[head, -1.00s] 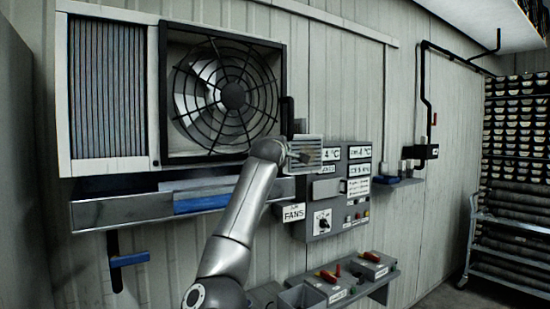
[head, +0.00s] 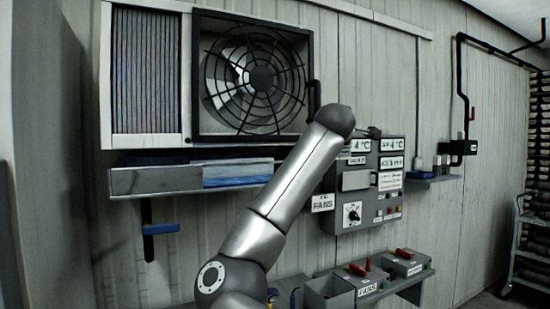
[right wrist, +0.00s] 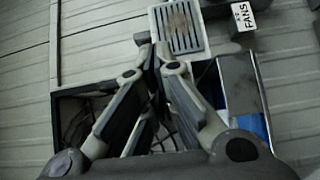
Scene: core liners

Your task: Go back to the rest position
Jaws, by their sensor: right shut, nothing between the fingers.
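My right arm (head: 290,185) rises from the bottom middle of the head view, and its far end is in front of the wall between the fan and the control panel. The arm hides its own gripper there. In the right wrist view my right gripper (right wrist: 156,52) has its fingertips together with nothing between them. The tips appear just beside a light slatted grille (right wrist: 180,27); I cannot tell how far apart they are. My left gripper is in no view.
A caged fan (head: 260,78) in a dark frame is on the wall, with a tray holding something blue (head: 238,174) below. A control panel (head: 372,185) is right of the arm. Switch boxes (head: 358,278) sit on a low shelf. A rack (head: 535,215) stands far right.

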